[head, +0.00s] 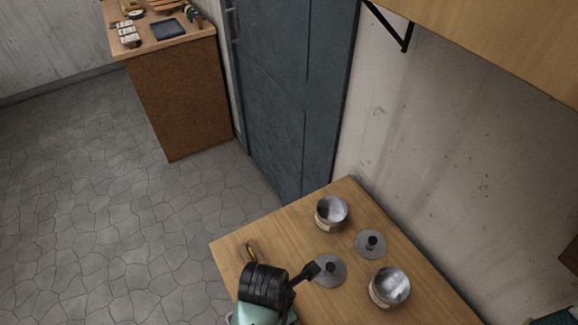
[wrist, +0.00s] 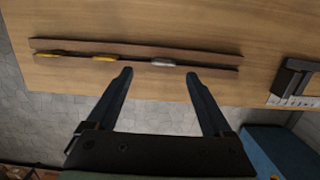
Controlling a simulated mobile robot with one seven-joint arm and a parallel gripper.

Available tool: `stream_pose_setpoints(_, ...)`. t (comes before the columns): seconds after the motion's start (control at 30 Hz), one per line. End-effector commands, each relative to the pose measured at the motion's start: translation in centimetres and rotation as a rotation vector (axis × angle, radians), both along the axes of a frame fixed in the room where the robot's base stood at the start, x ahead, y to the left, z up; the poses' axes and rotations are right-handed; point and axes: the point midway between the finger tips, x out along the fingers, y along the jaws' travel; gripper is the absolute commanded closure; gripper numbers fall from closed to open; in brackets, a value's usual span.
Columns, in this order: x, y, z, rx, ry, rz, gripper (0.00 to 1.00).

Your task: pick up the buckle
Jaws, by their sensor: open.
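My gripper (wrist: 160,76) is open in the wrist view, its two dark fingers apart with nothing between them. Past the fingertips, a small silver piece (wrist: 163,62) lies on a long dark strip (wrist: 200,66) on a wooden surface. Yellow pieces (wrist: 104,59) lie on the same strip to its left. I cannot tell for sure which piece is the buckle. In the head view, a small brown-gold item (head: 252,250) lies near the table's left edge, partly hidden by my arm. My fingertips are not clear there.
The wooden table (head: 330,300) holds two open metal tins (head: 331,213) (head: 390,287) and two round grey lids with dark knobs (head: 371,243) (head: 327,271). A second bench (head: 178,95) stands at the back left, with open floor before it. A dark block (wrist: 290,78) is at the wrist view's right.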

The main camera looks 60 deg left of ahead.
Motion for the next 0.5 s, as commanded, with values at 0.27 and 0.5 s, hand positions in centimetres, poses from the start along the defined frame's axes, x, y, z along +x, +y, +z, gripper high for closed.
stream_pose_setpoints(0.27, 0.4, -0.7, -3.2, -0.002, 0.003, -0.003, 0.15)
stream_pose_setpoints(0.5, 0.7, -0.7, -5.0, 0.0, 0.001, -0.002, 0.15)
